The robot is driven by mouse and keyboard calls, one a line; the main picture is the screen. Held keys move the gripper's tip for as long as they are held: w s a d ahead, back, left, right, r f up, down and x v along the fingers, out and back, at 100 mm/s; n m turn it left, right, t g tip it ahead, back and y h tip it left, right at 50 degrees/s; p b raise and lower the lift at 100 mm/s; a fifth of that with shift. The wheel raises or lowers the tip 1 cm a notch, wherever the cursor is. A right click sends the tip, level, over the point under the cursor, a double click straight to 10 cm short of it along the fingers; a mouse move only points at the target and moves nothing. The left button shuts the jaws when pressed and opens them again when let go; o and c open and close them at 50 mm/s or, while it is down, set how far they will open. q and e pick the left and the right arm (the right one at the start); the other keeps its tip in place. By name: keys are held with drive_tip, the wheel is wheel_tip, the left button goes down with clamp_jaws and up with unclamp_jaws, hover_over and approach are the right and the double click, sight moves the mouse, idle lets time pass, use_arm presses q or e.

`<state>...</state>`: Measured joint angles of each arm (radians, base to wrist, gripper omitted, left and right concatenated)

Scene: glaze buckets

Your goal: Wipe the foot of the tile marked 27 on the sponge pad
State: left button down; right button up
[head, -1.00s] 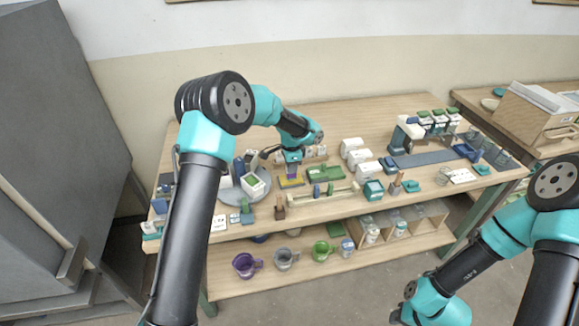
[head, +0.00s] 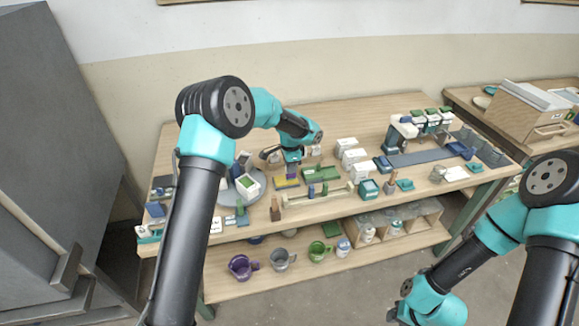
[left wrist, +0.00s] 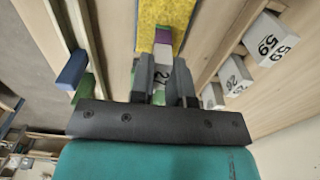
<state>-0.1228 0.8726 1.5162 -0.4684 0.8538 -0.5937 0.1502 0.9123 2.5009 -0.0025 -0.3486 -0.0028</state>
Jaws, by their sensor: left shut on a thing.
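My left gripper (head: 292,168) is shut on the tile marked 27, above the back edge of the yellow sponge pad (head: 286,184). In the left wrist view the tile (left wrist: 162,38) shows a purple end, a pale part and a partly hidden 27 between the fingers (left wrist: 163,75). The sponge pad (left wrist: 172,10) lies beyond it there, and the tile overlaps its near edge in the picture. I cannot tell whether the tile touches the pad. My right arm shows at lower right, but its gripper is not in view.
A grey turntable (head: 232,195) with small blocks stands left of the pad. A green tray (head: 321,174) and a wooden rail (head: 318,195) lie close by on the right and front. White numbered blocks (head: 354,158) stand farther right. Mugs (head: 243,267) stand on the lower shelf.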

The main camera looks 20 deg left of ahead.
use_arm(q)
drive_tip(key=shift+s, duration=0.1)
drive_tip(key=shift+s+a, duration=0.4)
drive_tip(key=shift+a, duration=0.35)
drive_tip(key=shift+a, duration=0.15)
drive_tip(key=shift+s+a, duration=0.4)
drive_tip(key=shift+a, duration=0.2)
idle(0.4)
drive_tip(key=shift+w+d, duration=0.45)
drive_tip(key=shift+d, duration=0.35)
drive_tip(key=shift+w+d, duration=0.45)
drive_tip(key=shift+d, duration=0.3)
